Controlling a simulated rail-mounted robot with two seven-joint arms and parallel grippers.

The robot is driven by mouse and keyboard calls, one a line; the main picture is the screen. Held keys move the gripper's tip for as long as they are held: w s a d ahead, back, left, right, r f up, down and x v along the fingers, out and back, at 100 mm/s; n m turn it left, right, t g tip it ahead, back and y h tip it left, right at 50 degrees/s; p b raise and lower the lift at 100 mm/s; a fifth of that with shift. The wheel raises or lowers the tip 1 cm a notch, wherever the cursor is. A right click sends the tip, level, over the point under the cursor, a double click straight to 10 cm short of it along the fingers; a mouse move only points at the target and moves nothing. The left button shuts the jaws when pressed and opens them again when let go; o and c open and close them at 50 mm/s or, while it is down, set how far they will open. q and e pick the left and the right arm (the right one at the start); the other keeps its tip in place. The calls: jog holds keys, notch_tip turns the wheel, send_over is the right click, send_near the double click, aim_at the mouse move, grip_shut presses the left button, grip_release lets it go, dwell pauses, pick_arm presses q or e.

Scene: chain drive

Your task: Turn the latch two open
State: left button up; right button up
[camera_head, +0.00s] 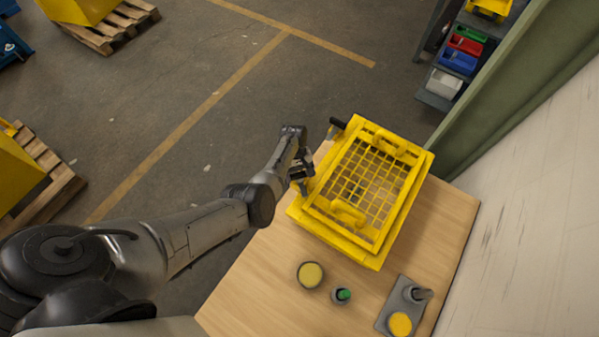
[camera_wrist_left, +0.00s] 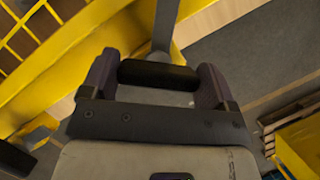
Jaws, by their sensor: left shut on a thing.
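A yellow guard with a mesh top (camera_head: 367,187) stands on the table. One latch with a black handle (camera_head: 337,123) sticks out at its far left corner. My left gripper (camera_head: 301,174) is at the guard's left side, nearer the front. In the left wrist view my left gripper (camera_wrist_left: 160,85) is shut on the black handle (camera_wrist_left: 158,75) of a latch, with a grey lever (camera_wrist_left: 165,25) running up from it. I cannot tell which latch is number two. My right gripper is not in view.
On the wooden table (camera_head: 255,290) in front of the guard are a round yellow-topped part (camera_head: 310,275), a small green-topped part (camera_head: 342,295) and a grey plate (camera_head: 386,318) with a yellow disc and a peg. A wall stands close on the right.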

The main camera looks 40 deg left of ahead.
pick_arm(q)
jog(key=m, duration=0.2)
jog(key=m+g+y, duration=0.1)
jog(key=m, duration=0.2)
jog(key=shift+g+y, duration=0.3)
jog(key=shift+m+y, duration=0.8)
jog(key=shift+m, duration=1.6)
jog(key=shift+g, duration=0.3)
jog(key=o, duration=0.8)
jog(key=shift+r, duration=0.1)
